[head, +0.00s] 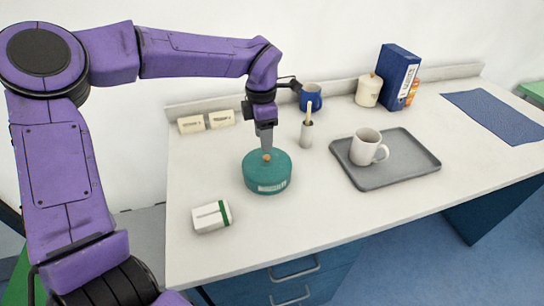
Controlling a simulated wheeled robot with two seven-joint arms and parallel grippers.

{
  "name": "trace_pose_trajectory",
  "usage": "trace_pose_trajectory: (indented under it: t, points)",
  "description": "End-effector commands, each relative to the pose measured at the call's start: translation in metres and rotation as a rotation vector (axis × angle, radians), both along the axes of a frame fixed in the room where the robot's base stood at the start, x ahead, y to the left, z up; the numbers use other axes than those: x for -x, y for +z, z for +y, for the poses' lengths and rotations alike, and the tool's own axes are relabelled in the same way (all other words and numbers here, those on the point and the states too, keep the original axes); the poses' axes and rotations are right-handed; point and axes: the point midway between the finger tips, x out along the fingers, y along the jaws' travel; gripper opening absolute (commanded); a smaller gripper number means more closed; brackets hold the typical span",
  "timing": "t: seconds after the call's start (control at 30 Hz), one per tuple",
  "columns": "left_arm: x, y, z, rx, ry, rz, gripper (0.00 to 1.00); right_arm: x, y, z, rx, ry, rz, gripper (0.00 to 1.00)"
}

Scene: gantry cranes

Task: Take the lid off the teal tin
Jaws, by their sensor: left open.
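The teal tin (267,180) stands upright on the white counter, left of the middle, with a pale label on its front. Its teal lid (254,161) is on it, with a small orange-brown knob in the middle. My left gripper (266,149) points straight down over the lid, its fingertips right at the knob. It is open; whether the fingers touch the knob cannot be told. My right gripper is not in view.
A white box with a green stripe (212,217) lies front left of the tin. A grey cup with a stick (306,133), blue mug (311,97), white canister (368,91) and blue box (398,74) stand behind. A grey tray (412,170) holds a white mug (366,147).

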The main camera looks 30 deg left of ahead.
Motion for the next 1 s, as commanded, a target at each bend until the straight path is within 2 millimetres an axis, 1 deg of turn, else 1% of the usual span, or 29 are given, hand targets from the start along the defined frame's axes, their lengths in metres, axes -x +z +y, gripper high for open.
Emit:
trace_pose_trajectory:
  t: [0.07,0.2,0.3,0.4,0.57,0.6,0.63,0.67,0.7,0.73,1.0]
  points:
    - [-0.004,-0.009,-0.002,-0.001,-0.001,0.008,0.5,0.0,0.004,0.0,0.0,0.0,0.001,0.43]
    - [-0.011,-0.037,-0.008,-0.005,-0.003,0.022,0.5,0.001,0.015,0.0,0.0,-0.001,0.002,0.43]
    - [-0.015,-0.056,-0.008,-0.005,-0.001,0.023,0.5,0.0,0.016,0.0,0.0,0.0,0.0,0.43]
    - [-0.016,-0.063,-0.007,-0.005,0.0,0.022,0.5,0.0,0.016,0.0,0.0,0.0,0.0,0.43]
    - [-0.016,-0.065,-0.007,-0.005,0.0,0.022,0.5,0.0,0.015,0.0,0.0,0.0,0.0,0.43]
    - [-0.016,-0.065,-0.008,-0.005,0.0,0.022,0.43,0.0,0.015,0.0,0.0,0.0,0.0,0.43]
    - [-0.016,-0.065,-0.008,-0.005,0.0,0.022,0.34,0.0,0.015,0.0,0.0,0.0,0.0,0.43]
    - [-0.016,-0.065,-0.008,-0.005,-0.001,0.022,0.24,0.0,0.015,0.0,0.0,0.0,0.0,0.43]
    - [-0.016,-0.065,-0.008,-0.005,-0.001,0.022,0.11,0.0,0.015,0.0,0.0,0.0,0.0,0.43]
    - [-0.016,-0.064,-0.008,-0.005,-0.001,0.022,0.01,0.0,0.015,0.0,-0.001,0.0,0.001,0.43]
    - [-0.016,-0.064,-0.008,-0.005,-0.002,0.022,0.0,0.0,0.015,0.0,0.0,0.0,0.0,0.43]
